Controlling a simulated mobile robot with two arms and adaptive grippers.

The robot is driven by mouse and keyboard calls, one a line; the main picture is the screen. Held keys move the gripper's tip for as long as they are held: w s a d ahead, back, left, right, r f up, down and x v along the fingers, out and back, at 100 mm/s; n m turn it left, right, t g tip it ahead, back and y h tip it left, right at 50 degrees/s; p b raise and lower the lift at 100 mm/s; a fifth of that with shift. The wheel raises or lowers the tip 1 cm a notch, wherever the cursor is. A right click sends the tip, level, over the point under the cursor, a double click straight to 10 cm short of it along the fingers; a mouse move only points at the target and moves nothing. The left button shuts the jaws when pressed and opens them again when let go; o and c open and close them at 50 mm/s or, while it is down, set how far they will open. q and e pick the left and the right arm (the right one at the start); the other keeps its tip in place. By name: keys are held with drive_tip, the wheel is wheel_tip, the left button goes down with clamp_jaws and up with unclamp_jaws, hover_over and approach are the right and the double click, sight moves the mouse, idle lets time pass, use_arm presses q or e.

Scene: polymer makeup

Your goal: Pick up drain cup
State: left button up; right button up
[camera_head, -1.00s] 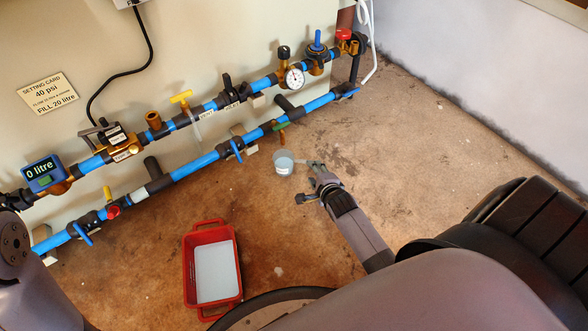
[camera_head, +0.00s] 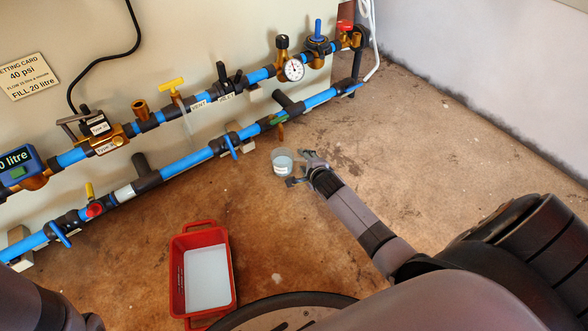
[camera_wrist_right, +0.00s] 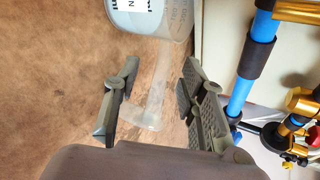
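The drain cup (camera_head: 282,162) is a translucent cup with a white label, standing on the brown floor below the pipes. It also shows at the top of the right wrist view (camera_wrist_right: 150,18), partly cut off, with a clear handle (camera_wrist_right: 150,100) reaching down between the fingers. My right gripper (camera_head: 298,168) is just right of the cup in the head view. In the right wrist view (camera_wrist_right: 155,90) its two fingers are spread apart on either side of the handle, with gaps on both sides. My left gripper is not in view.
A red tray (camera_head: 176,275) with pale content stands on the floor left of the cup. Blue pipes (camera_head: 190,160) with valves run along the wall behind it. A pressure gauge (camera_head: 294,69) is above. The floor (camera_head: 450,140) to the right is clear.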

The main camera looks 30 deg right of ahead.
drive_tip(key=shift+b+x, duration=0.35)
drive_tip(key=shift+x, duration=0.5)
drive_tip(key=shift+c, duration=0.5)
clamp_jaws()
